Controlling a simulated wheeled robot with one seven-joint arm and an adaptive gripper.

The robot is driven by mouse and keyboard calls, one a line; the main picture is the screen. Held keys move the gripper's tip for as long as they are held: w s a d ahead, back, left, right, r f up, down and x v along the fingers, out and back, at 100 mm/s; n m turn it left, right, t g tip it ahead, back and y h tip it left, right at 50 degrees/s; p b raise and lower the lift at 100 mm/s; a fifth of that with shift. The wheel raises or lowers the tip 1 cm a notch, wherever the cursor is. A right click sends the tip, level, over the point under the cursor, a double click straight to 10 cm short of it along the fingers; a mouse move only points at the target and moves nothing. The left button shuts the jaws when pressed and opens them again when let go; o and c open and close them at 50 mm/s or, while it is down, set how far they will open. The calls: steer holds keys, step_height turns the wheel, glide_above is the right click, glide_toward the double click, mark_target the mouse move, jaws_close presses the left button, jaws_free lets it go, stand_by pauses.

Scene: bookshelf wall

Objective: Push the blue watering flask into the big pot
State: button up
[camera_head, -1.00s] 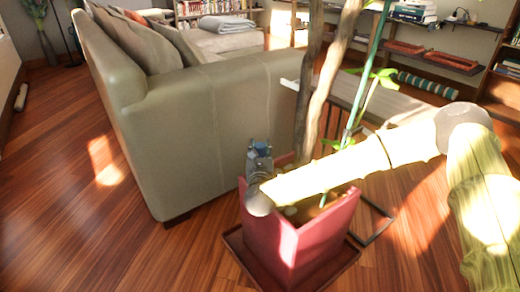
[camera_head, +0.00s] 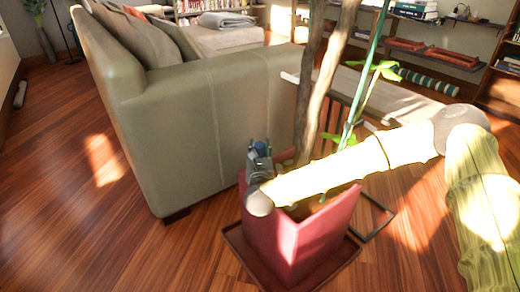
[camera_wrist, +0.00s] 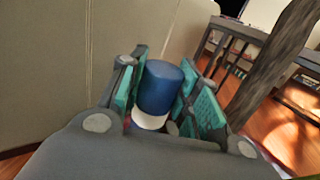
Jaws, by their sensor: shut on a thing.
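The blue watering flask (camera_wrist: 160,88) shows between my gripper's two fingers in the wrist view, a blue cylinder with a pale band below it. In the head view only a small blue part of it (camera_head: 260,147) shows. My gripper (camera_head: 260,152) is shut on the flask, at the back left rim of the big pot. In the wrist view the teal finger pads of my gripper (camera_wrist: 165,95) flank the flask. The big pot (camera_head: 290,240) is red and square, with tree trunks and a green stake in it. The flask's lower end is hidden.
The sofa (camera_head: 215,130) stands close behind and left of the pot. The tree trunk (camera_wrist: 275,60) rises right of my gripper. A dark saucer (camera_head: 345,257) lies under the pot. A low table (camera_head: 400,95) is behind.

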steer(key=shift+f+b, duration=0.3)
steer(key=shift+f, duration=0.3)
steer(key=o, duration=1.7)
steer(key=shift+c, duration=0.2)
steer(key=shift+s+r+p, duration=0.3)
steer(key=shift+s+r, duration=0.05)
steer(key=shift+s, duration=0.8)
steer(key=shift+s+r+p, duration=0.3)
steer(key=shift+s, duration=0.9)
steer(key=shift+s+r+p, duration=0.3)
steer(key=shift+s+r, duration=0.05)
steer(key=shift+s, duration=0.8)
steer(key=shift+s, duration=0.1)
